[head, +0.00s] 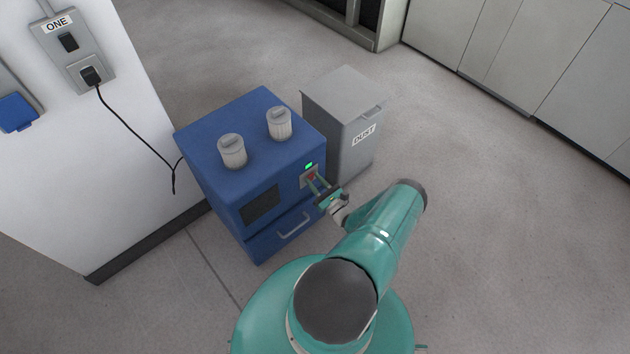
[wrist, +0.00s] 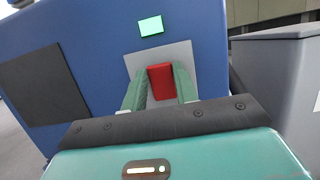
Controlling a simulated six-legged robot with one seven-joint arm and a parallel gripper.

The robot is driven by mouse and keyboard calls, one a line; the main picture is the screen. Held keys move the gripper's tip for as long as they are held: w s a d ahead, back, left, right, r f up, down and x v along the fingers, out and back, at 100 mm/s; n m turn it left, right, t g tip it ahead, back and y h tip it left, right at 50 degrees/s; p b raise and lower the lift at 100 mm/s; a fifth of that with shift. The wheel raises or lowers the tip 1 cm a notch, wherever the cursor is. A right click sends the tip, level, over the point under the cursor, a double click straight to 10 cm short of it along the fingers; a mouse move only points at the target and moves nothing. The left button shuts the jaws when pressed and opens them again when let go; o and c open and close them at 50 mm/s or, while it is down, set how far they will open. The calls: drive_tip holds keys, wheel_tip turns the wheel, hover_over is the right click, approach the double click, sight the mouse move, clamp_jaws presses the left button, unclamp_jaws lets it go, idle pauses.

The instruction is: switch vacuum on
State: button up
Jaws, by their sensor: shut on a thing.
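The vacuum is a blue box (head: 205,175) on the floor with two grey capped cylinders on top, a dark front panel and a lower drawer with a handle. In the wrist view its blue front (wrist: 85,50) carries a lit green indicator (wrist: 151,26) above a light grey plate with a red switch (wrist: 161,80). The green indicator also shows in the head view (head: 309,166). My gripper (head: 315,184) is at the switch, with its two green fingers (wrist: 160,88) on either side of the red switch, shut on it.
A grey bin labelled DUST (head: 340,95) stands right beside the vacuum. A wall socket labelled ONE (head: 75,55) holds a black plug, whose cord (head: 135,133) runs to behind the vacuum. Grey cabinets (head: 530,50) line the back right. The floor at right is clear.

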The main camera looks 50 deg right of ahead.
drive_tip(key=shift+f, duration=0.1)
drive_tip(key=o, duration=1)
drive_tip(key=shift+s, duration=0.1)
drive_tip(key=v, duration=1.3)
drive_tip(key=shift+s+f, duration=0.25)
drive_tip(key=shift+f, duration=0.1)
